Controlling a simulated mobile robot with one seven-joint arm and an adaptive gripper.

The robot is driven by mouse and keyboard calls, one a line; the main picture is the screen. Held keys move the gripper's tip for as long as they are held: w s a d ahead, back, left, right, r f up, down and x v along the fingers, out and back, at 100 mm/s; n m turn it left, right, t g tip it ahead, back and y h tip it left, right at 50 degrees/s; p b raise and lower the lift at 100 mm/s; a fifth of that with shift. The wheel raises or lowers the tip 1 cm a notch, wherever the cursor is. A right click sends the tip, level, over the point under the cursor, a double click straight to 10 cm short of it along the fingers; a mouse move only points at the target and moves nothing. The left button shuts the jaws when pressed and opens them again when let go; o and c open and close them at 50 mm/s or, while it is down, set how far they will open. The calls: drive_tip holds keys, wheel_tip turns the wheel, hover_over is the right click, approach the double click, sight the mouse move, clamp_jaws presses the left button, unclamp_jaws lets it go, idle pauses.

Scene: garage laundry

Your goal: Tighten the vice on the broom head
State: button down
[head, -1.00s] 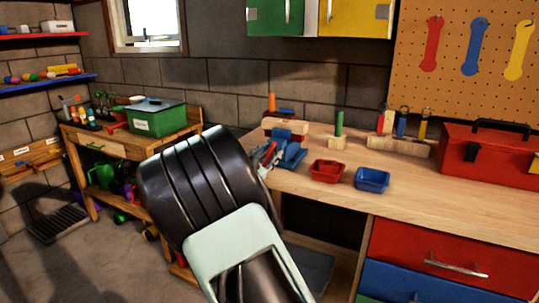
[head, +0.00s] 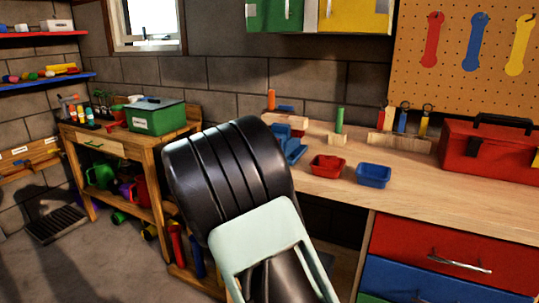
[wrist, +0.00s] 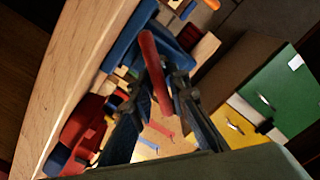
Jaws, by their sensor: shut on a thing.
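The blue vice (head: 292,149) sits at the left end of the workbench in the head view, partly hidden behind my arm. In the wrist view the blue vice (wrist: 125,42) fills the upper middle. My gripper (wrist: 165,88) is shut on a red bar (wrist: 150,55), which looks like the vice's handle. The bar passes between the fingertips, its far end reaching up over the vice. My gripper is hidden by my arm in the head view. A pale wooden block (head: 285,121) stands by the vice; I cannot tell whether it is the broom head or whether the jaws touch it.
A red tray (head: 327,166) and a blue tray (head: 373,175) are on the workbench (head: 440,185) right of the vice. A wooden rack (head: 400,142) and a red toolbox (head: 488,150) stand farther right. A green box (head: 156,117) is on the left table.

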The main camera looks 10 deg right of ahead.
drive_tip(key=shift+f+m+b, duration=0.4)
drive_tip(key=shift+m+b, duration=0.6)
drive_tip(key=shift+m, duration=0.2)
drive_tip(key=shift+s+m+b, duration=0.1)
drive_tip(key=shift+m+b, duration=0.85)
drive_tip(key=shift+m, duration=0.15)
drive_tip(key=c, duration=2)
unclamp_jaws()
drive_tip(key=shift+a+r, duration=0.1)
drive_tip(key=v, duration=1.2)
